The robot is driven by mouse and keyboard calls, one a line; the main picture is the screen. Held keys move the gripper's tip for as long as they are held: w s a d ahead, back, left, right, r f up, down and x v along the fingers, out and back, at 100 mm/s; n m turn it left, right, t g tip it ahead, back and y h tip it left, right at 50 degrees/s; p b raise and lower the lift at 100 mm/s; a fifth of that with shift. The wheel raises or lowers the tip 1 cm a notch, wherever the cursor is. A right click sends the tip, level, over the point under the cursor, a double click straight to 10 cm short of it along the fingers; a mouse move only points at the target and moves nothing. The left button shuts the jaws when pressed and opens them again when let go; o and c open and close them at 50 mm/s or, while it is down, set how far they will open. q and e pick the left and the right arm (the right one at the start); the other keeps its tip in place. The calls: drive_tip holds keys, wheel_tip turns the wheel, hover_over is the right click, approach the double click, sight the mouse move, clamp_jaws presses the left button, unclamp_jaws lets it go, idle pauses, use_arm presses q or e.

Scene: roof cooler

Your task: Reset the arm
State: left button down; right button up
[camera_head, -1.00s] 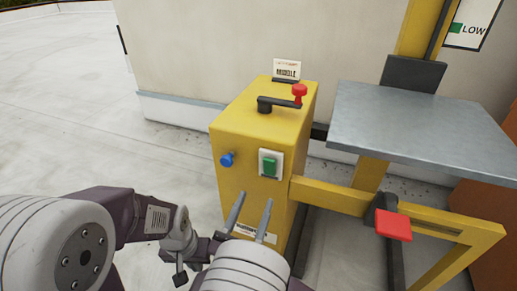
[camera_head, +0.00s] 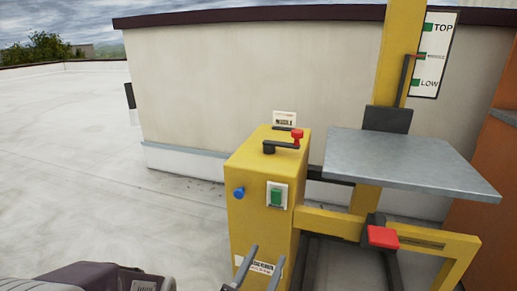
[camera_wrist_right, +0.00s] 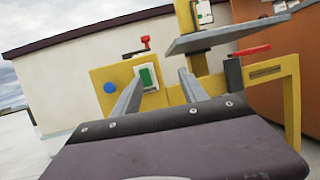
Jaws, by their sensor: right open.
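My right gripper (camera_head: 263,268) is at the bottom of the head view, in front of the yellow control box (camera_head: 262,215). Its two grey fingers are apart with nothing between them. In the right wrist view the open fingers (camera_wrist_right: 158,88) point toward the box's front. A purple-grey part of my arm (camera_head: 95,278) shows at the bottom left of the head view. My left gripper is not in view.
The box has a crank with a red knob (camera_head: 297,136), a green button (camera_head: 276,196) and a blue knob (camera_head: 238,193). A grey platform (camera_head: 400,160) and a red pedal (camera_head: 383,237) stand at right. A TOP-LOW scale (camera_head: 430,60) is behind. The roof at left is clear.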

drive_tip(key=d+r+m+g+h+p, duration=0.1)
drive_tip(key=d+r+m+g+h, duration=0.2)
drive_tip(key=d, duration=0.4)
drive_tip(key=d+r+m+g+h+p, duration=0.1)
drive_tip(key=d+m+g+h, duration=0.3)
drive_tip(key=d, duration=0.3)
drive_tip(key=d+r+m+g+h+p, duration=0.1)
drive_tip(key=d+r+m+g+h, duration=0.15)
drive_tip(key=d+g, duration=0.35)
drive_tip(key=s+d+f+m+g+y+p, duration=0.2)
drive_tip(key=s+d+f+m+g+y, duration=0.15)
drive_tip(key=s+d+m+g, duration=0.5)
drive_tip(key=s+d+f+m+g+y+p, duration=0.1)
drive_tip(key=s+d+f+m+g+y, duration=0.2)
drive_tip(key=s+f+y, duration=0.5)
drive_tip(key=w+a+f+m+t+y+p, duration=0.1)
drive_tip(key=w+a+f+m+t+y, duration=0.15)
drive_tip(key=w+a+m+y, duration=0.4)
drive_tip(key=w+a+f+m+t+y+p, duration=0.1)
drive_tip(key=a+f+m+t, duration=0.2)
drive_tip(key=a, duration=0.6)
wheel_tip(320, 180, up, 37)
drive_tip(key=p, duration=3.6)
drive_tip(key=shift+d+t, duration=0.2)
drive_tip(key=shift+t, duration=0.2)
